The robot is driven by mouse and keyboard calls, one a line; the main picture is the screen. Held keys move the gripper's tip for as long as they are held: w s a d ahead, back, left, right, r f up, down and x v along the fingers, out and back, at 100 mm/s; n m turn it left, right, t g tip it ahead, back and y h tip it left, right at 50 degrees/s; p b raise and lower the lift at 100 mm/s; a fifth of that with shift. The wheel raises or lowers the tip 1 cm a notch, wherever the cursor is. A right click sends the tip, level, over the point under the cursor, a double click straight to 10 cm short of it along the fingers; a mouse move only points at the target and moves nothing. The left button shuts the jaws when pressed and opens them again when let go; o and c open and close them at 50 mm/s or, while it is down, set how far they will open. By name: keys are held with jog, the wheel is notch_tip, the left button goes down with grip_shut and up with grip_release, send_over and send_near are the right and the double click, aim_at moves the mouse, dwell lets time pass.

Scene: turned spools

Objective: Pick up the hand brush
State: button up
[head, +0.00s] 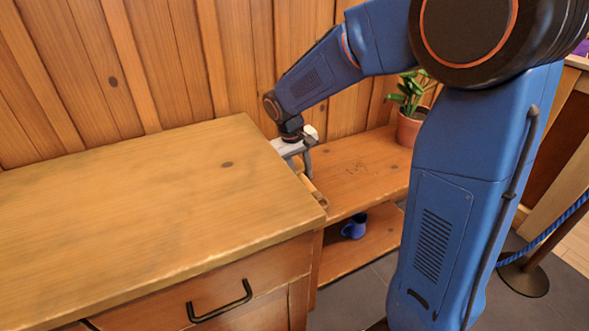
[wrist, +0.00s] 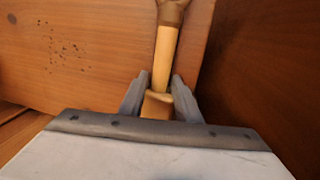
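The hand brush shows in the wrist view as a pale wooden handle (wrist: 165,60) with a darker brown part at the top edge. The handle's near end is a wider wooden block. In the head view a small pale wooden piece (head: 312,190) shows below my gripper, beside the cabinet's right edge; most of it is hidden. My gripper (head: 299,160) points down there. In the wrist view its two grey fingers (wrist: 160,80) stand on either side of the handle, close to it. I cannot tell whether they touch it. Bristles are not visible.
A wooden cabinet (head: 150,190) with a black drawer handle fills the left. A lower shelf unit (head: 360,165) adjoins its right side, with a potted plant (head: 410,120) on top and a blue mug (head: 355,227) on the level below. A plank wall stands close behind.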

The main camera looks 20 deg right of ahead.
aim_at(301, 176)
grip_shut()
jog(key=shift+r, duration=0.1)
notch_tip(301, 176, up, 10)
dwell(0.4)
